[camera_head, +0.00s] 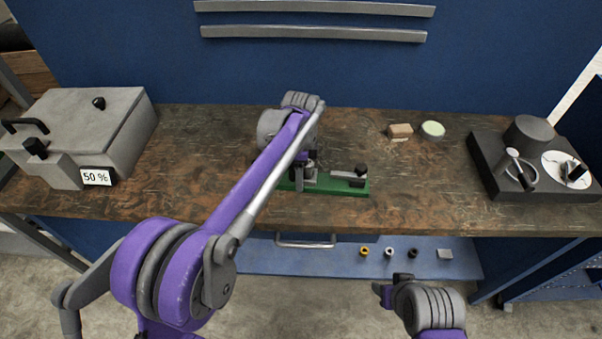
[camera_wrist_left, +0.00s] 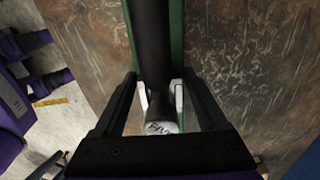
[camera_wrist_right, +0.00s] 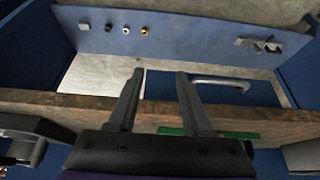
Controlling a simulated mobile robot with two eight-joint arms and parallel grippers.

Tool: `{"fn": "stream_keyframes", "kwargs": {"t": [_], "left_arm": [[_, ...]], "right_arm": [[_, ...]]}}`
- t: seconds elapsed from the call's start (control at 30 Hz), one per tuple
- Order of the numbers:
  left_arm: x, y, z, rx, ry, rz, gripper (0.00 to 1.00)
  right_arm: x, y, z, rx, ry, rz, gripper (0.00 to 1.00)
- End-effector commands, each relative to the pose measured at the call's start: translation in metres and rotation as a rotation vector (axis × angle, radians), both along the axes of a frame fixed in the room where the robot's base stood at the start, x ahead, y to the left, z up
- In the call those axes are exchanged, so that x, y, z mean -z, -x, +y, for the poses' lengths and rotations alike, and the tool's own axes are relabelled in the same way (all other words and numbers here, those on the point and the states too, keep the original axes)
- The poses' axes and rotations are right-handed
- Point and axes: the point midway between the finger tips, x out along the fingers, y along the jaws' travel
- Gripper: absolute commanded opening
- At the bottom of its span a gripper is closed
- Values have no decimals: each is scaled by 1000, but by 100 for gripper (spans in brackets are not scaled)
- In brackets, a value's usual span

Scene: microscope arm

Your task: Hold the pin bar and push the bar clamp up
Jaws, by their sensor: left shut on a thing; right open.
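A fixture with a green base (camera_head: 340,188) stands near the table's front edge. A grey block with a black knob (camera_head: 352,176) sits at its right end; I cannot tell whether this is the bar clamp. My left gripper (camera_head: 306,170) is at the fixture's left part, mostly hidden by its own arm. In the left wrist view, its fingers (camera_wrist_left: 161,100) are shut on a dark round bar (camera_wrist_left: 151,45), seemingly the pin bar, above the green base. The bar has a pale, lettered end. My right gripper (camera_head: 384,291) is open and empty in front of the table, also in the right wrist view (camera_wrist_right: 158,78).
A grey box marked 50 % (camera_head: 85,120) stands at the left and a dark device (camera_head: 490,175) at the right. A small brown block (camera_head: 400,131) and a pale round dish (camera_head: 433,129) lie behind. A blue lower shelf (camera_head: 340,262) holds small parts.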

Motion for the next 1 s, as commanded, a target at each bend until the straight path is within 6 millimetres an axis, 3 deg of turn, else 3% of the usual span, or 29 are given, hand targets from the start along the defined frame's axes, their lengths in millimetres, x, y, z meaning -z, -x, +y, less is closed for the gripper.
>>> {"fn": "stream_keyframes", "kwargs": {"t": [0.07, 0.17, 0.37, 0.7, 1.0], "left_arm": [[0, 0, 0, 0, -1, 0, 0], [0, 0, 0, 0, -1, 0, 0], [-1, 0, 0, 0, 0, 0, 0], [-1, 0, 0, 0, 0, 0, 0], [-1, 0, 0, 0, 0, 0, 0]], "right_arm": [[0, 0, 0, 0, 0, 0, 50], [-2, -2, 0, -1, 0, 2, 68], [-32, -32, 3, -17, 4, 38, 69], [-125, -136, 15, -75, 16, 176, 69], [-179, -218, 30, -128, 28, 303, 69]]}}
